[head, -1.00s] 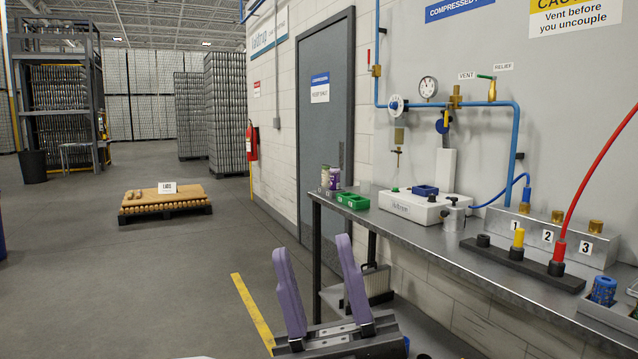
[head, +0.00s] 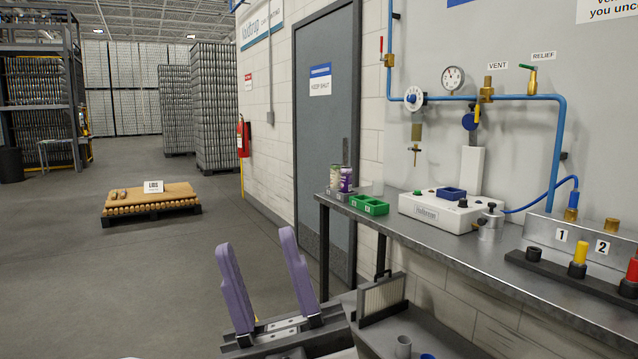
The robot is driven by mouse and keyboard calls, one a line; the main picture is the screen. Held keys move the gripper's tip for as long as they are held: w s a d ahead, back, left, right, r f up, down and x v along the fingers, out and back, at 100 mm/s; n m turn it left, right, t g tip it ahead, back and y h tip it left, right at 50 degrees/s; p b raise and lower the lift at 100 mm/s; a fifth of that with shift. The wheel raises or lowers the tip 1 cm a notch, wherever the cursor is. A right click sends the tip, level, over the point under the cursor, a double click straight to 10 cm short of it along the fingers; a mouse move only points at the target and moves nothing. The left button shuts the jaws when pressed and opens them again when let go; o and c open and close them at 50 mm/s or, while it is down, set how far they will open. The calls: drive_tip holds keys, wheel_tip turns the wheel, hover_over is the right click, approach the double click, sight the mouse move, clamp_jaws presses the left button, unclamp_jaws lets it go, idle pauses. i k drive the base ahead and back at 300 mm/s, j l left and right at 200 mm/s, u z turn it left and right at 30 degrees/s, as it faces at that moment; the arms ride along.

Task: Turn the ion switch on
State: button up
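My gripper (head: 255,244) shows at the lower middle, its two purple fingers pointing up and spread apart with nothing between them. It is left of the bench and clear of it. No switch labelled "ion" can be read in this view. A white box device (head: 438,210) stands on the bench, with a green button, a blue block on top and small dark parts. I cannot tell whether any of these is the ion switch. A panel with fine vertical ribs (head: 382,297) stands on the lower shelf, right of my gripper.
The metal bench (head: 455,252) runs along the right wall, with green trays (head: 368,205), two cans (head: 346,179) and a numbered manifold (head: 575,236) on it. Blue piping (head: 562,150) and a gauge (head: 453,78) are above. A loaded pallet (head: 150,201) is on the open floor at left.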

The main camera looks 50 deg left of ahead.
sight(463, 202)
drive_tip(key=j+u, duration=0.1)
drive_tip(key=j, duration=0.4)
drive_tip(key=i+j, duration=0.1)
drive_tip(key=j, duration=0.35)
drive_tip(key=j+u, duration=0.15)
drive_tip(key=j, duration=0.35)
drive_tip(key=i+j+u, duration=0.1)
drive_tip(key=j, duration=0.35)
drive_tip(key=i+j+u, duration=0.1)
drive_tip(key=j, duration=0.35)
drive_tip(key=i+j, duration=0.15)
drive_tip(key=j, duration=0.3)
drive_tip(key=i+j+u, duration=0.15)
drive_tip(key=j, duration=0.35)
drive_tip(key=j+u, duration=0.1)
drive_tip(key=j, duration=0.35)
drive_tip(key=i, duration=0.05)
